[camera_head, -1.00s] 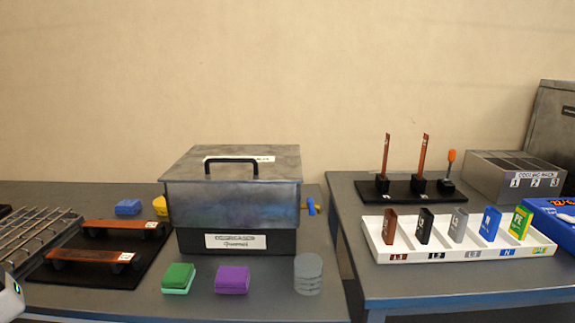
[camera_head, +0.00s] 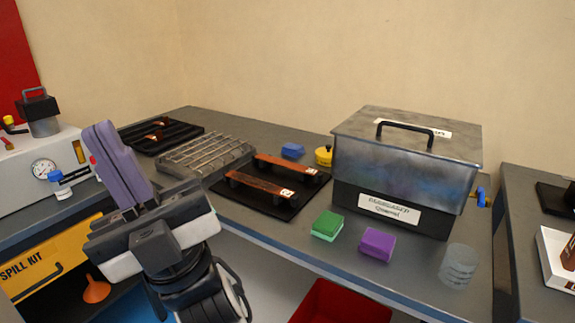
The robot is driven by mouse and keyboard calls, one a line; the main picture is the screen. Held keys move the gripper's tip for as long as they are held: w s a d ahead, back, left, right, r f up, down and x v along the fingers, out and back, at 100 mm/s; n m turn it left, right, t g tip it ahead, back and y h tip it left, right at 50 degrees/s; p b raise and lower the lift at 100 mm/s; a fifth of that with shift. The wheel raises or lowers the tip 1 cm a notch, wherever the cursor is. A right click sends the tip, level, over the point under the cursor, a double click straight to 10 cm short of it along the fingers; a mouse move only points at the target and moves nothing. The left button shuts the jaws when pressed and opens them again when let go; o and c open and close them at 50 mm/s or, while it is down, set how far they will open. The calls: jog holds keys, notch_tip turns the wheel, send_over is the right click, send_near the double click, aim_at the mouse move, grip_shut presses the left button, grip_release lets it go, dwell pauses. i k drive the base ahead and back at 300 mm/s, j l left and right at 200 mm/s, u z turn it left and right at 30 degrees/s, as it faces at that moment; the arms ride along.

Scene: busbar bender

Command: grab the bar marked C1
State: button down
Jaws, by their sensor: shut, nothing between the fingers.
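Two copper bars lie on raised supports on a black mat (camera_head: 300,203) in the middle of the table. The far bar (camera_head: 283,165) and the near bar (camera_head: 258,183) each carry a small white label at the right end. The labels are too small to read, so I cannot tell which is C1. My gripper (camera_head: 104,130) points upward at the left, its fingers shut and empty. In the picture it stands left of both bars and clear of them.
A wire rack (camera_head: 205,155) lies left of the mat, with a black tray (camera_head: 185,142) behind. A lidded metal tank (camera_head: 405,150) stands right of the bars. Green (camera_head: 328,224) and purple blocks (camera_head: 377,243) lie in front. A red bin (camera_head: 340,303) is below the table edge.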

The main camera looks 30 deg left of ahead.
aim_at(311, 171)
jog(key=i+j+u, duration=0.25)
jog(key=u, duration=0.15)
jog(key=i+j+u, duration=0.55)
jog(key=u, duration=0.2)
jog(key=i, duration=0.55)
